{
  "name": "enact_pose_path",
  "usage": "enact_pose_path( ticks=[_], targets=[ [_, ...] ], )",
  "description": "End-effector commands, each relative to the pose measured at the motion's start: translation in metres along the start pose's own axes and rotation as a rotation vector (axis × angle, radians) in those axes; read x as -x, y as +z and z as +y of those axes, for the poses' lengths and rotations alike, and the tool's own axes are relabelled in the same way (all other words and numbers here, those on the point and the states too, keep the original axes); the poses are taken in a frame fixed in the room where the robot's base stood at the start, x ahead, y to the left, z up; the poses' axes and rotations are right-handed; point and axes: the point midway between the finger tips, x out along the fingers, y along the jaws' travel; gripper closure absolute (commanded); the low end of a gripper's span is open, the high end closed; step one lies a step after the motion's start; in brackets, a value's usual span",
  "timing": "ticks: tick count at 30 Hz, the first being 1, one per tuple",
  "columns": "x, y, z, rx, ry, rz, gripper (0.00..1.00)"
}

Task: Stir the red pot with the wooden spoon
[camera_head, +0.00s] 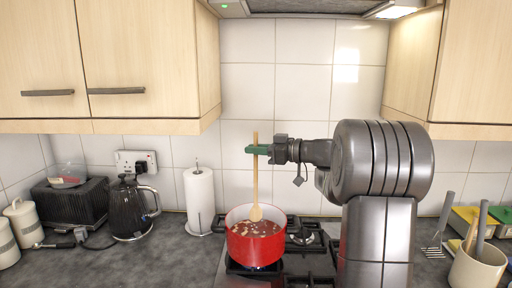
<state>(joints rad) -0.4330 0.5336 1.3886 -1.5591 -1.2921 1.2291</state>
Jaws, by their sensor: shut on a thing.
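The red pot (255,247) stands on the hob's left front burner and holds a reddish-brown liquid with pale pieces. The wooden spoon (255,185) is upright, with its bowl end low over the pot, at or just above the contents; I cannot tell if it touches them. My gripper (257,149), with green fingers, is shut on the spoon's handle near its top, well above the pot. My arm reaches in from the right.
A paper towel roll (199,199) stands left of the pot, with a black kettle (131,208) and a toaster (72,202) farther left. A utensil crock (477,268) is at the right. Wall cupboards (140,60) and a hood hang above.

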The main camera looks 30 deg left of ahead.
Motion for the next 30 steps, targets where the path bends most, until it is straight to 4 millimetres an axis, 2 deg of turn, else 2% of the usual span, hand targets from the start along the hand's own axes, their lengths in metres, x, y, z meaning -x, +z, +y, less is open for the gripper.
enact_pose_path(
  ticks=[30],
  targets=[
    [-0.007, 0.082, 0.000, -0.001, 0.000, 0.000, 1.00]
  ],
)
